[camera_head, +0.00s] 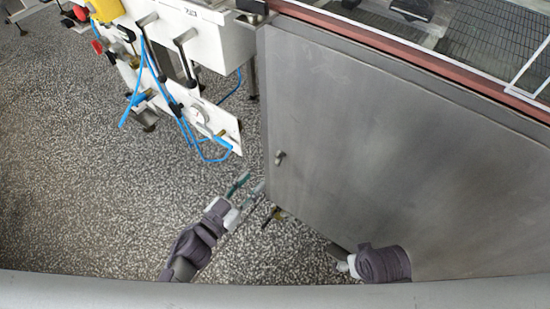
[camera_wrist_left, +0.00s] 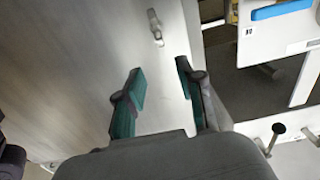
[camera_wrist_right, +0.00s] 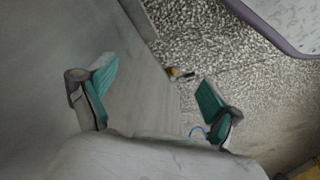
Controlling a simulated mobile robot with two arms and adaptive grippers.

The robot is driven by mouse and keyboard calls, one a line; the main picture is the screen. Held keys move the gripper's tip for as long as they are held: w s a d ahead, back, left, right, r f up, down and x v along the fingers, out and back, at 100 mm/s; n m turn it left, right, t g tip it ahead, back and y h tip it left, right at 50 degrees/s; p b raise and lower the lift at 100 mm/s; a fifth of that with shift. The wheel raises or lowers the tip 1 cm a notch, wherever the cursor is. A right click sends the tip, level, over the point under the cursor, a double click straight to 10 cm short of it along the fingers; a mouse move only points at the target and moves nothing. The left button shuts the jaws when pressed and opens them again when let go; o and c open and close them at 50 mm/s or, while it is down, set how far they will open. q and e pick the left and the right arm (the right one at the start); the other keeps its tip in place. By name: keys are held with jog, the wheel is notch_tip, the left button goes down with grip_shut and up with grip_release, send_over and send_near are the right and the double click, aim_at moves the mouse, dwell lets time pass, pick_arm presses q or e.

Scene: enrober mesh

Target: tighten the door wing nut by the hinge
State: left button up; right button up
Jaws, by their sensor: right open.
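A large grey metal door panel (camera_head: 400,150) fills the right of the head view. A small metal fastener, which looks like the wing nut (camera_head: 280,157), sticks out near its left edge. It also shows in the left wrist view (camera_wrist_left: 155,27), ahead of the fingertips and apart from them. My left gripper (camera_head: 249,188) is beside the panel's left edge, below the fastener in the picture. Its green-padded fingers (camera_wrist_left: 160,73) are open with nothing between them. My right gripper (camera_wrist_right: 157,83) is open and empty by the panel's lower edge; the panel partly hides it in the head view. I cannot make out the hinge.
A white machine frame (camera_head: 200,50) with levers and blue hoses (camera_head: 180,120) stands at upper left. The speckled floor (camera_head: 80,190) at left is clear.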

aim_at(276, 156)
pick_arm(q)
jog(key=b+x, duration=0.1)
jog(key=x, duration=0.8)
jog(key=shift+w+d+f, duration=0.1)
jog(key=shift+w+d, duration=0.05)
jog(key=shift+w, duration=0.25)
jog(key=shift+w+d, duration=0.35)
jog(key=shift+w, duration=0.05)
pick_arm(e)
jog(key=shift+w+v, duration=0.25)
jog(key=shift+v, duration=1.15)
jog(key=shift+w+v, duration=0.2)
jog(key=shift+v, duration=1.15)
jog(key=shift+r, duration=0.15)
pick_arm(q)
grip_shut()
